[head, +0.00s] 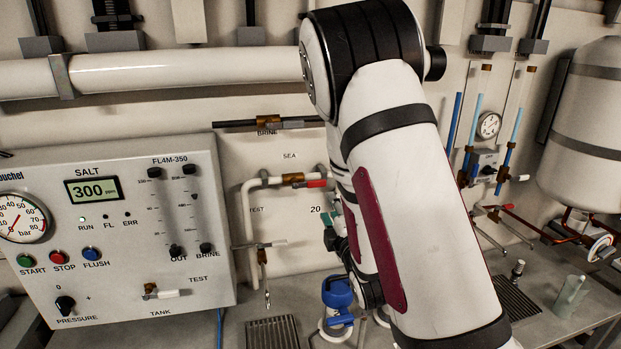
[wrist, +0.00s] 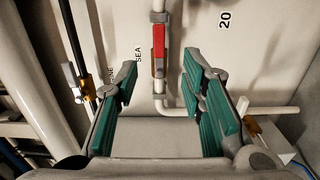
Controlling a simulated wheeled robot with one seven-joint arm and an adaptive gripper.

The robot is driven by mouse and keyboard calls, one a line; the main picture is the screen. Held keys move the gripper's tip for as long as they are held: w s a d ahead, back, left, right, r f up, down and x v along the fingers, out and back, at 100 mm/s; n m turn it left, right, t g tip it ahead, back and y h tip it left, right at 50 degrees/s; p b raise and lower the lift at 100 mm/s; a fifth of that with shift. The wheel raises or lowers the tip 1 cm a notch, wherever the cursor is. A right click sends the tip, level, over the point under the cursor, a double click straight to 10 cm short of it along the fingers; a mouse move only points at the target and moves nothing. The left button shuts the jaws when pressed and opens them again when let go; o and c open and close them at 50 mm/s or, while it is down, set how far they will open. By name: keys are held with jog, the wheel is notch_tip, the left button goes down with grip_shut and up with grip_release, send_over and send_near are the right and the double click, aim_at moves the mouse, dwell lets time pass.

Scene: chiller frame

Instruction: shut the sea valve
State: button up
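The sea valve sits on the white pipe under the SEA label in the head view, with a brass body (head: 293,179) and a red lever (head: 316,183). The red lever also shows in the wrist view (wrist: 158,42), lying along its pipe. My gripper (wrist: 162,76) is open and empty, its two teal-padded fingers spread to either side of the pipe. The lever appears beyond the fingertips, between them and higher in the picture; I see no contact. In the head view my arm hides most of the gripper; only a little teal shows by the 20 mark.
The brine valve (head: 268,123) is on the dark pipe above. A test valve (head: 262,247) with a hanging spout is at lower left. The control panel (head: 120,230) stands at left, a blue-topped fitting (head: 338,293) below. A white pipe elbow (wrist: 165,108) bends between my fingers.

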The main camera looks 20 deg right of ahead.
aim_at(318, 185)
jog(key=b+x, duration=0.2)
jog(key=x, duration=1.2)
jog(key=shift+a+b, duration=0.15)
jog(key=shift+b, duration=0.15)
grip_shut()
